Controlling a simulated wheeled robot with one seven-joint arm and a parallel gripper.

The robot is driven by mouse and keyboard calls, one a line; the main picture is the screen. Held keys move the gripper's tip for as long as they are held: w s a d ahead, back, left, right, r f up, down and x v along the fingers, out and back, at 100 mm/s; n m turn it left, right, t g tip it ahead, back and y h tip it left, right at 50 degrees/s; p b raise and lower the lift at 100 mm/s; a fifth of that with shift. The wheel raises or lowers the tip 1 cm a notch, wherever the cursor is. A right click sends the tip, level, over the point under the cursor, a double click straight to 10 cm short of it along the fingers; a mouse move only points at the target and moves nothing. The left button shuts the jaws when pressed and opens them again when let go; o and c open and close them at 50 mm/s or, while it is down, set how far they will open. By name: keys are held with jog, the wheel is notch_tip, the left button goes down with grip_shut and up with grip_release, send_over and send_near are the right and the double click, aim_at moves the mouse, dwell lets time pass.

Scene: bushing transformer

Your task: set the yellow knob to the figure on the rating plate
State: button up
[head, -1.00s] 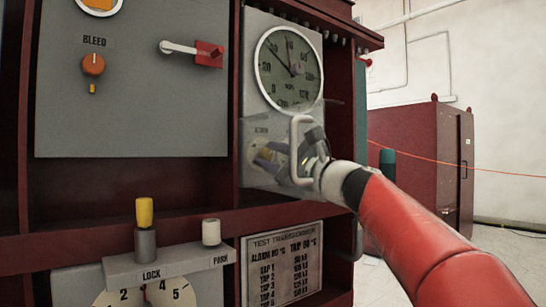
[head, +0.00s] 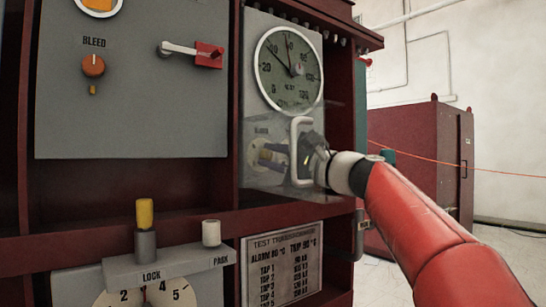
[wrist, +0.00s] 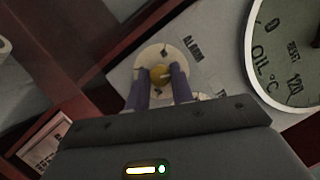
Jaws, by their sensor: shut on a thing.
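The yellow knob (wrist: 160,75) sits in the middle of a pale round dial (wrist: 146,57) under the word ALARM in the wrist view. My gripper (wrist: 161,88) has one finger on each side of the knob and is shut on it. In the head view my gripper (head: 280,158) reaches the knob at the lower part of the gauge panel, partly hidden behind a clear cover with a white handle (head: 296,150). The rating plate (head: 282,265) below carries ALARM and TRIP figures in °C; the alarm digits are too blurred to read surely.
A round oil temperature gauge (head: 288,68) is above the knob. A lower left panel has a yellow-topped pin (head: 145,228), a white post (head: 211,233) and a numbered dial (head: 150,294). An orange bleed knob (head: 93,66) and a red-handled lever (head: 207,54) are upper left.

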jog(key=n+g+h+p, duration=0.1)
jog(key=n, duration=0.2)
jog(key=n+h+p, duration=0.1)
jog(key=n, duration=0.3)
jog(key=n+g+p, duration=0.1)
jog(key=n, duration=0.2)
jog(key=shift+r+n+g+h, duration=0.3)
jog(key=shift+r+h, duration=0.05)
jog(key=shift+h, duration=0.05)
jog(key=shift+n+h+p, duration=0.4)
jog(key=shift+n, duration=0.6)
grip_shut()
jog(key=o, duration=1)
grip_release()
